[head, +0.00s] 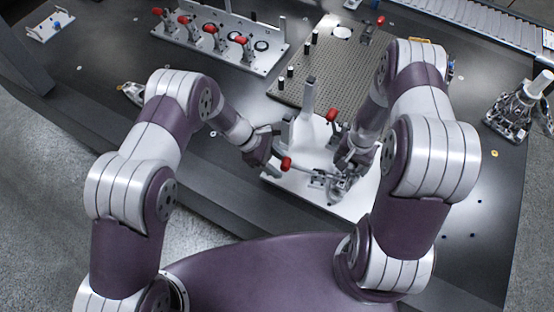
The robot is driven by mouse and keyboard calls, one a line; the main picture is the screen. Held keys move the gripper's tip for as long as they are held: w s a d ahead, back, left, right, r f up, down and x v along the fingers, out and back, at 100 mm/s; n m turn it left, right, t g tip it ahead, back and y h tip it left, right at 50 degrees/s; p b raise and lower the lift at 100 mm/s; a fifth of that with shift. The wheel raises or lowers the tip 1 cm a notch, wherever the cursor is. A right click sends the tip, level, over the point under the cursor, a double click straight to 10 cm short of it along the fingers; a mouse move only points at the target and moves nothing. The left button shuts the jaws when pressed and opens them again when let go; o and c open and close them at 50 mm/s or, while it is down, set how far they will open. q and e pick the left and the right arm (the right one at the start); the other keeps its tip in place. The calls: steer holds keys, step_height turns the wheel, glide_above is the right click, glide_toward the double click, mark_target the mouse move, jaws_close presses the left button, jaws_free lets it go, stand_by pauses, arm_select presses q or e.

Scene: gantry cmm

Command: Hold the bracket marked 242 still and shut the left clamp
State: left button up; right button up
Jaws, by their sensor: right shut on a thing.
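A white fixture plate (292,189) lies on the dark table in front of me. Two clamp handles with red grips show there: one grip (287,163) lies low at the left, and another grip (332,116) stands higher and further back. My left gripper (274,158) is beside the low red grip; whether its fingers are open or touch the grip is too small to tell. My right gripper (338,180) is low over the plate's right part, shut on a small metal part that I take for the bracket. It is mostly hidden, and no 242 marking is legible.
Grey upright posts (308,98) stand on the plate close to both grippers. A perforated plate (325,72) lies behind. A white rack with several red-handled clamps (218,40) is at the back left. A metal device (515,110) stands at the right. A roller conveyor (470,18) runs behind.

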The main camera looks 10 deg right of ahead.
arm_select(q)
steer(key=shift+o, duration=0.9)
steer(key=shift+d, duration=0.1)
steer(key=shift+w+r, duration=0.1)
steer(key=shift+r, duration=0.05)
steer(key=v, duration=1.1)
steer(key=shift+a+r, duration=0.25)
steer(key=shift+a, duration=0.1)
arm_select(e)
steer(key=o, duration=1.3)
arm_select(q)
steer(key=shift+w, duration=0.1)
arm_select(e)
steer(key=shift+o, duration=0.2)
steer(key=shift+r, duration=0.1)
arm_select(q)
steer(key=shift+f, duration=0.1)
arm_select(e)
step_height(320, 180, up, 12)
steer(key=shift+r, duration=0.25)
